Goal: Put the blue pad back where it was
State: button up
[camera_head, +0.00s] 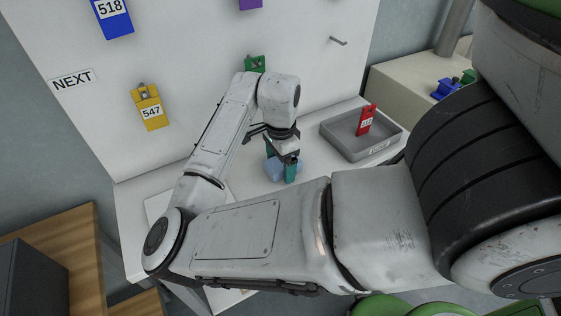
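A light-blue block (274,169), which may be the blue pad, is at the white worktop below my wrist. My gripper (282,160) points down at it, with teal fingers apart on either side of or in front of the block. The near finger covers part of the block. I cannot tell whether the fingers press on it, or whether it rests on the worktop or is just above it. A darker blue tag marked 518 (112,19) hangs on the white back panel at the upper left.
A grey tray (340,148) with a red tag (366,121) stands right of my gripper. A yellow 547 tag (150,108), a green tag (256,63) and an empty hook (338,41) are on the panel. A NEXT label (72,79) is at left. My arm hides much of the worktop.

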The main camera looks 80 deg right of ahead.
jog(key=shift+o, duration=0.4)
jog(key=shift+r, duration=0.15)
notch_tip(320, 180, up, 12)
jog(key=shift+p, duration=0.35)
dwell(0.5)
